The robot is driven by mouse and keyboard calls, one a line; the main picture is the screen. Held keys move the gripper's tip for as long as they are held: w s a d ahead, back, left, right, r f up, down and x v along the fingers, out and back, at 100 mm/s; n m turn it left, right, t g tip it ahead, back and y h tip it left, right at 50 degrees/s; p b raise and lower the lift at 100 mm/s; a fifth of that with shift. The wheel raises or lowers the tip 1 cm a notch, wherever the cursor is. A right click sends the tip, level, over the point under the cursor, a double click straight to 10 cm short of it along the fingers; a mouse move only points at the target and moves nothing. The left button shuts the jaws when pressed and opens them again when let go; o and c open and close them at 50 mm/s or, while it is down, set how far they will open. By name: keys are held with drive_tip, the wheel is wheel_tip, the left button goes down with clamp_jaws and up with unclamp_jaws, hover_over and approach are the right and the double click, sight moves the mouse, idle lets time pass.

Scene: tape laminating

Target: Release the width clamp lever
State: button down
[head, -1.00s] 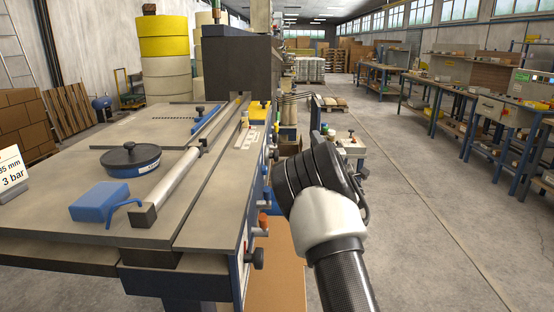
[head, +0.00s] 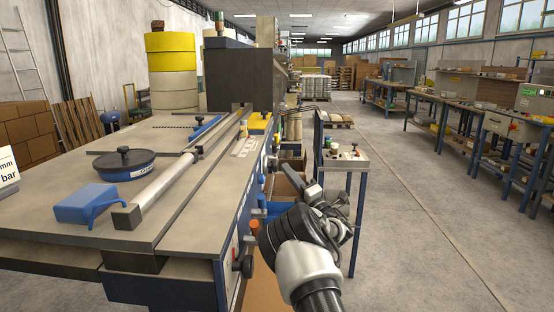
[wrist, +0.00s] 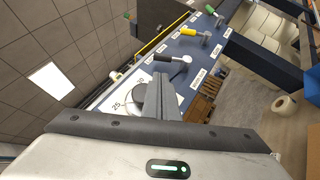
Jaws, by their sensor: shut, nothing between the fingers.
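In the wrist view, the machine's blue side panel (wrist: 212,48) carries several small levers with white labels too small to read. I cannot tell which is the width clamp lever. My gripper (wrist: 160,82) is shut and empty. In the head view, my arm is beside the machine's right side.
The machine table (head: 185,225) holds a blue block (head: 85,204) and a round black-topped weight (head: 124,163). An orange knob (head: 255,226) and a blue knob (head: 262,200) stick out of its side. A small stand (head: 345,160) is behind my arm. The aisle floor at right is clear.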

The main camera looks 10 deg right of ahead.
sight(275, 146)
drive_tip(key=x, duration=0.7)
drive_tip(key=shift+w+a+r+b, duration=0.15)
drive_tip(key=shift+w+b, duration=0.15)
drive_tip(key=shift+b, duration=0.05)
drive_tip(key=shift+r+m+h+p, duration=0.3)
drive_tip(key=shift+r+p, duration=0.05)
drive_tip(key=shift+p, duration=0.25)
drive_tip(key=r+m+g+p, duration=0.1)
drive_tip(key=p, duration=0.1)
drive_tip(key=r+h+p, duration=0.1)
drive_tip(key=p, duration=0.1)
drive_tip(key=shift+w+m+g, duration=0.4)
drive_tip(key=shift+w+d+r+m+g+h+p, duration=0.2)
drive_tip(key=shift+w+r+m+g+h+p, duration=0.4)
drive_tip(key=shift+p, duration=1.35)
drive_tip(key=shift+w+d+r+m+g+h+p, duration=0.1)
drive_tip(key=shift+w+d+m+g+p, duration=0.2)
drive_tip(key=shift+w+g+p, duration=1.1)
drive_tip(key=shift+w+d+r+m+t+h+p, duration=0.1)
drive_tip(key=shift+w+r+m+h+p, duration=0.3)
drive_tip(key=shift+p, duration=2.05)
drive_tip(key=shift+w+f, duration=0.1)
